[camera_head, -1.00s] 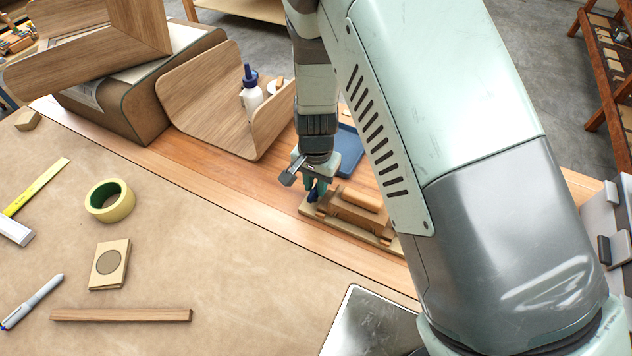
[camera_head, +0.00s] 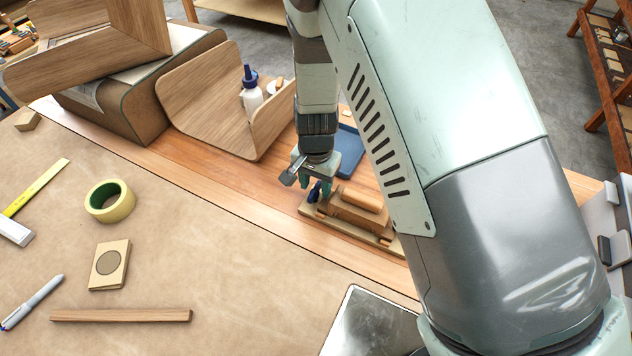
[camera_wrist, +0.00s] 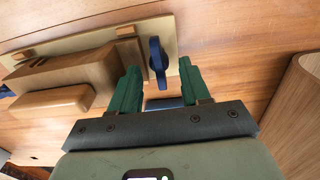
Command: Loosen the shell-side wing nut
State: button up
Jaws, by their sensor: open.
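The shell-side blue wing nut (camera_wrist: 158,61) stands on the near end of the wooden clamping fixture (camera_wrist: 143,38). In the wrist view it lies between the tips of my gripper's green fingers (camera_wrist: 159,68), with a gap on both sides. My gripper is open around it, its fingers apart. In the head view my gripper (camera_head: 317,187) is over the left end of the fixture (camera_head: 352,228), and the blue wing nut (camera_head: 315,192) shows partly between the fingers. A second blue wing nut (camera_wrist: 6,91) shows at the left edge of the wrist view.
A blue tray (camera_head: 349,149) lies behind. Bare bench lies in front of the fixture.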

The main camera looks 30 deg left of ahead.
aim_at(317, 187)
notch_tip(317, 187, up, 11)
jog(key=shift+f, duration=0.2)
dwell(0.5)
jog(key=w+d+r+t+y, duration=0.2)
jog(key=d+r, duration=1.3)
jog(key=r, duration=0.5)
jog(key=s+d+r+t+h, duration=0.1)
jog(key=s+d+r, duration=0.3)
jog(key=s+d, duration=0.3)
jog(key=s+d+r+t+h, duration=0.1)
jog(key=s+d+r+t, duration=0.1)
jog(key=s+d+r, duration=0.3)
jog(key=s+d, duration=0.2)
jog(key=d, duration=0.2)
jog(key=shift+d+t, duration=0.3)
jog(key=shift+d, duration=0.1)
jog(key=shift+o, duration=0.4)
jog(key=shift+r, duration=0.1)
